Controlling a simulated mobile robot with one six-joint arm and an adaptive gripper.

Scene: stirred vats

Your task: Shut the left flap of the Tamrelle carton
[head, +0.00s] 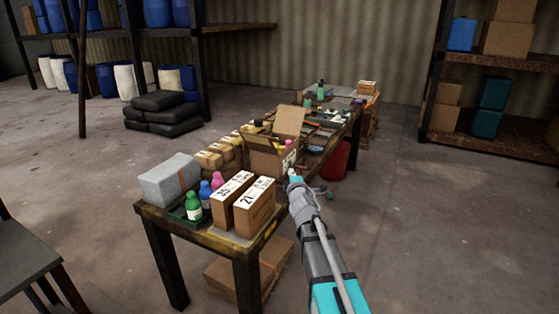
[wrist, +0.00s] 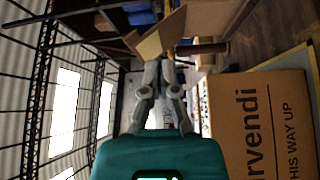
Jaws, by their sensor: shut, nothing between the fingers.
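An open brown carton (head: 268,162) stands on the long table. One flap (head: 290,120) stands up at its back and another flap (head: 257,141) sticks out toward the left. No name is readable on it, so I cannot tell from print that it is the Tamrelle carton. My gripper (head: 292,178) is at the carton's right front side, shut and empty. I cannot tell whether it touches the carton. In the wrist view my gripper's fingers (wrist: 166,62) point toward brown cardboard panels (wrist: 150,45); which flap these belong to is unclear.
Two labelled cartons (head: 242,203), bottles (head: 193,206) in a tray and a grey block (head: 170,180) fill the table's near end. A carton marked "arvendi" (wrist: 258,125) is close on the right in the wrist view. Small packages (head: 210,158) line the left edge.

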